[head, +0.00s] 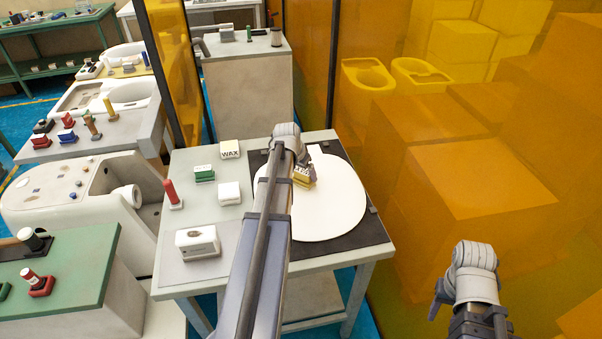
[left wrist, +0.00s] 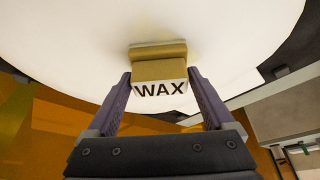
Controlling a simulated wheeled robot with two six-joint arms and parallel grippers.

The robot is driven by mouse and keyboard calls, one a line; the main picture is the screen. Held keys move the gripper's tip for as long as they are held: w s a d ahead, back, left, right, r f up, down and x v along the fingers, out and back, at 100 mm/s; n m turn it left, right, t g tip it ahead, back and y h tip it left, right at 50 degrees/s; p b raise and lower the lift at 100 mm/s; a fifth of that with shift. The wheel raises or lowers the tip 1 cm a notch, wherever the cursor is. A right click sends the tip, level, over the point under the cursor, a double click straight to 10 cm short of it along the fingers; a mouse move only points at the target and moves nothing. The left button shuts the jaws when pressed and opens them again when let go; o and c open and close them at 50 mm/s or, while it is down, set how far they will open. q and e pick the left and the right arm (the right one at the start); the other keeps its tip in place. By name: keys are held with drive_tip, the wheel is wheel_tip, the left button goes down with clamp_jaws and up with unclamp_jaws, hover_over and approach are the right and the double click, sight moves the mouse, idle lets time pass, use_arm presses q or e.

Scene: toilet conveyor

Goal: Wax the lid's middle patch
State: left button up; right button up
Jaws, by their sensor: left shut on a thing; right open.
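The white toilet lid (head: 335,210) lies flat on a dark mat at the right of the grey table. My left gripper (head: 303,172) is over the upper middle of the lid, shut on a tan wax block (head: 304,181). In the left wrist view the wax block (left wrist: 160,71) sits between both fingers, its "WAX" lettering facing the camera, with the lid (left wrist: 225,35) right behind it. I cannot tell whether the block touches the lid. My left arm hides part of the lid's left side. My right gripper (head: 437,298) is open and empty, right of the table.
A "WAX" box (head: 230,149), a green-based block (head: 204,173), a white block (head: 229,193), a red-handled tool (head: 172,193) and a larger white block (head: 198,242) stand on the table's left side. Orange translucent panels and boxes (head: 480,200) stand to the right.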

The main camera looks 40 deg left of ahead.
use_arm(q)
drive_tip(key=shift+w+d, duration=1.15)
drive_tip(key=shift+w, duration=0.1)
drive_tip(key=shift+w+d, duration=1.15)
drive_tip(key=shift+w, duration=0.3)
drive_tip(key=shift+w+d, duration=1.15)
drive_tip(key=shift+w, duration=0.15)
drive_tip(key=shift+s+d, duration=0.65)
drive_tip(key=shift+d, duration=0.15)
